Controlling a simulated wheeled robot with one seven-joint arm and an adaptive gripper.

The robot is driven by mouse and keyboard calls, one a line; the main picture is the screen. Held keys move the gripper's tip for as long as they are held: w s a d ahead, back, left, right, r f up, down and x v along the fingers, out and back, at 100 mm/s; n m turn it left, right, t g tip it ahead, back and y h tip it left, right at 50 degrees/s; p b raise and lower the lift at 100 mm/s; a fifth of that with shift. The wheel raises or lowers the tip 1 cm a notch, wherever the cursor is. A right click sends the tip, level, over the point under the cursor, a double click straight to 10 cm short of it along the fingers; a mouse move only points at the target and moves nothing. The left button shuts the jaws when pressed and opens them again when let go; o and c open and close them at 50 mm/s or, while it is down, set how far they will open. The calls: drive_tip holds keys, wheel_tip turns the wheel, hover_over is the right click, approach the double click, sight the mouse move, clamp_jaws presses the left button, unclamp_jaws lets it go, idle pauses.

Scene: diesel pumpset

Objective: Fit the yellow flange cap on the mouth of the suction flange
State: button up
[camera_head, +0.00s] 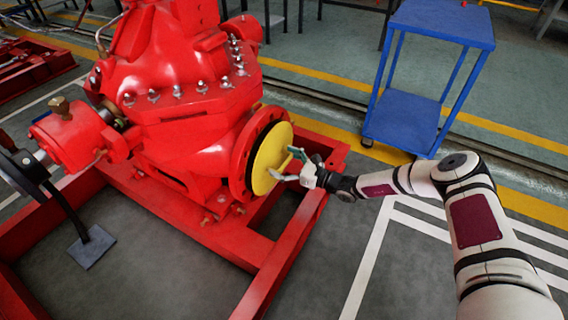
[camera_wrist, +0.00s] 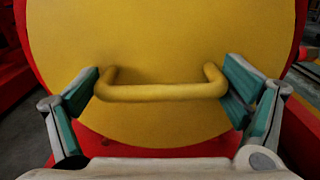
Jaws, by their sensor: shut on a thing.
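The yellow flange cap (camera_head: 266,158) is a round disc with a bar handle, upright in front of the red suction flange (camera_head: 241,165) on the pump's right side. The red flange rim shows around the disc, and the disc looks roughly centred on it. I cannot tell whether the cap touches the flange face or has a small gap. My gripper (camera_head: 299,168) is shut on the cap's handle. In the wrist view the yellow cap (camera_wrist: 160,40) fills most of the picture, and the fingers press on both ends of its handle (camera_wrist: 160,93). The flange mouth is hidden behind the cap.
The red pump (camera_head: 180,70) stands on a red base frame (camera_head: 275,270), whose rail runs below the flange. A blue trolley (camera_head: 440,22) stands at the upper right. The floor (camera_head: 400,265) to the right of the frame is clear apart from my arm above it.

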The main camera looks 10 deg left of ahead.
drive_tip(key=shift+b+x, duration=0.55)
drive_tip(key=shift+x, duration=0.65)
drive_tip(key=o, duration=1.1)
drive_tip(key=shift+c, duration=0.2)
drive_tip(key=shift+d, duration=0.15)
drive_tip(key=p+v, duration=0.2)
drive_tip(key=v, duration=0.5)
idle(0.3)
drive_tip(key=shift+d, duration=0.2)
drive_tip(key=p+v, duration=0.1)
drive_tip(key=v, duration=0.5)
idle(0.5)
